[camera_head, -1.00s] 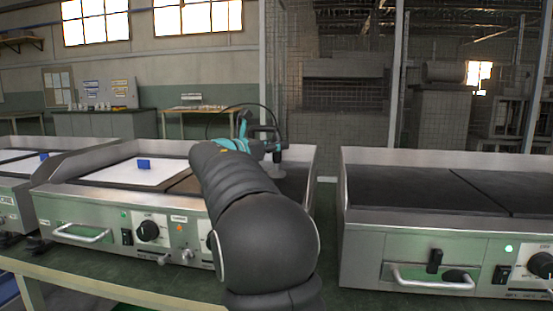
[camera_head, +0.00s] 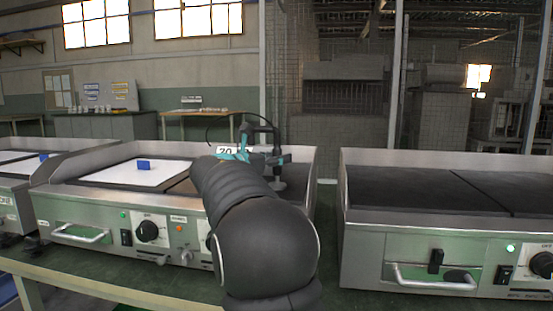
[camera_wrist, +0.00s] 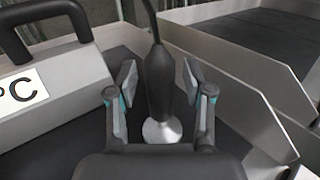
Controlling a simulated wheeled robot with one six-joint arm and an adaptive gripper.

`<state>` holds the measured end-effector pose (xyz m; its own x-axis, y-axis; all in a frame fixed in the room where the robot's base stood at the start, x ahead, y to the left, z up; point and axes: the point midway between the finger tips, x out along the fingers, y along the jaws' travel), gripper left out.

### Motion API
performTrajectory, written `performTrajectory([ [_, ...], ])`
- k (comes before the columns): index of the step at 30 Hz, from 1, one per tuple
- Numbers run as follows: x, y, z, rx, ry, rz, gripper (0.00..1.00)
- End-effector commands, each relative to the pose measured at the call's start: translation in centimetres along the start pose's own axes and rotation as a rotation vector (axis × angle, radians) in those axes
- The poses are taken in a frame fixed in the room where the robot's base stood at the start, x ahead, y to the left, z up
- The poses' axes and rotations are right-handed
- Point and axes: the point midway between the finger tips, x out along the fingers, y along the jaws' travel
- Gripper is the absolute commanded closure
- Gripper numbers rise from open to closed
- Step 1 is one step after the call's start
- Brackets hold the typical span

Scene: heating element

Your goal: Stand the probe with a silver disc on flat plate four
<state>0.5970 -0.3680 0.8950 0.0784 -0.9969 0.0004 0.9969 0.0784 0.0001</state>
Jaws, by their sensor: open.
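The probe (camera_wrist: 158,84) has a dark handle with a cable at its top and a silver disc (camera_wrist: 162,130) at its foot. It stands upright on a dark plate surface in the wrist view. My gripper (camera_wrist: 159,76) is open, with one finger on each side of the probe handle and gaps visible between. In the head view my gripper (camera_head: 270,157) is over the right part of the middle griddle (camera_head: 90,205), partly hidden by my arm. No plate number is readable, so I cannot tell which is plate four.
A meter with a °C display (camera_wrist: 22,95) and black handle stands close left of my gripper in the wrist view. A white sheet with a blue block (camera_head: 143,164) lies on the middle griddle's left half. The right griddle (camera_head: 425,188) has bare dark plates.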

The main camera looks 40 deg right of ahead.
Motion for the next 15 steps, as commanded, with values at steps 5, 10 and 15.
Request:
performTrajectory([
  [5, -0.9, 0.0, 0.2, 0.0, 0.0, 0.001, 0.49],
  [10, -3.8, 0.1, 0.3, 0.001, 0.001, 0.004, 0.49],
  [15, -7.3, 0.1, 0.3, 0.001, 0.0, 0.004, 0.49],
])
